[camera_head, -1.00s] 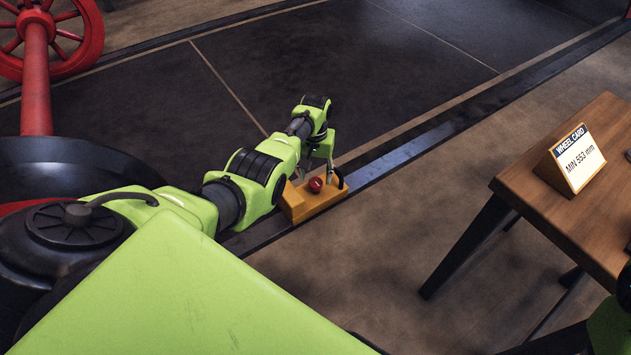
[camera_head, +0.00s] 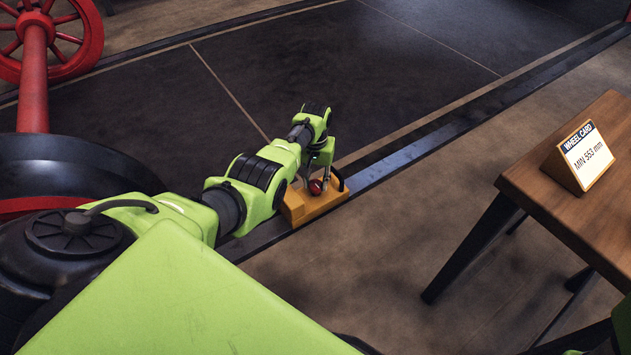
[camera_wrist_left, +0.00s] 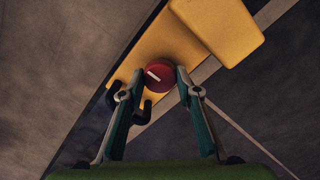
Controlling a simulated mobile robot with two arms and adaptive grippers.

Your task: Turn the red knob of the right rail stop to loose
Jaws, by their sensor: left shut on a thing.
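The yellow rail stop (camera_head: 303,208) sits on the dark rail beside the floor. Its red knob (camera_head: 316,188) is partly hidden by my left gripper (camera_head: 318,180) in the head view. In the left wrist view, the knob (camera_wrist_left: 159,75) is round, with a white line running slantwise across its top. The fingers of my left gripper (camera_wrist_left: 160,80) are on its two sides, shut on it. The yellow body (camera_wrist_left: 172,42) and its taller block show beyond the knob. A dark hook-like part shows near the left finger. My right gripper is not in view.
A wooden table (camera_head: 540,205) with a wheel card (camera_head: 580,158) stands at the right, apart from the rail stop. A red spoked wheel (camera_head: 50,40) and axle are at the upper left. The dark floor (camera_head: 270,80) behind the rail is clear.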

